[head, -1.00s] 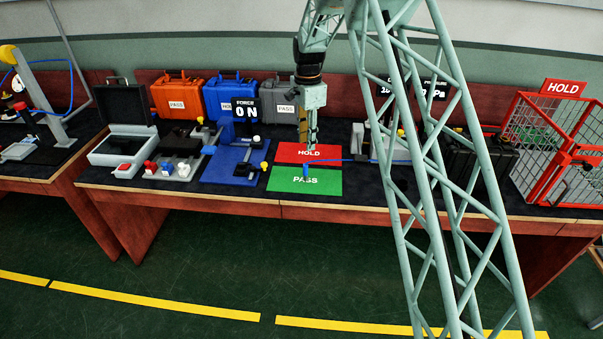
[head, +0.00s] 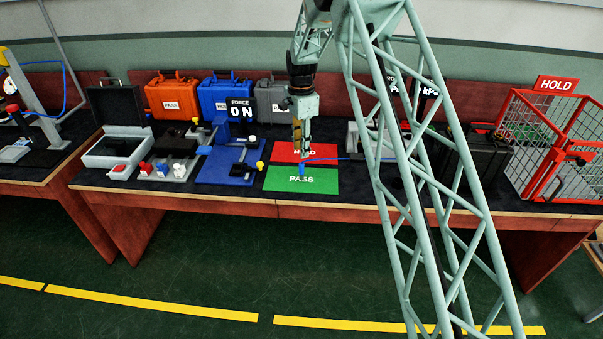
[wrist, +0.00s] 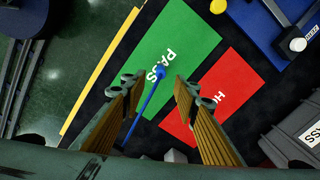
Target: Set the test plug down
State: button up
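The blue test plug (head: 302,168) appears upright at the upper part of the green PASS pad (head: 325,181), close to the red HOLD pad (head: 287,153). My gripper (head: 304,157) is right above it, pointing down. In the wrist view the plug (wrist: 160,72) shows over the green pad, beyond the gap between my fingertips (wrist: 158,88). The fingers are apart and neither visibly touches the plug. A thin blue hose (wrist: 146,108) runs from the plug between the fingers; in the head view it runs right. Whether the plug's foot rests on the pad is unclear.
A blue force fixture (head: 232,162) stands left of the pads. Orange (head: 172,95), blue and grey cases line the back. A red HOLD cage (head: 545,145) stands at the right. My lattice arm hides part of the bench right of the pads.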

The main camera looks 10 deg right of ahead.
aim_at(302, 164)
jog(key=shift+f+b, duration=0.3)
jog(key=shift+f, duration=2.55)
jog(key=shift+f, duration=0.1)
jog(key=shift+w+d+f+b, duration=0.1)
jog(key=shift+f+b, duration=0.35)
jog(key=shift+f, duration=2.05)
grip_shut()
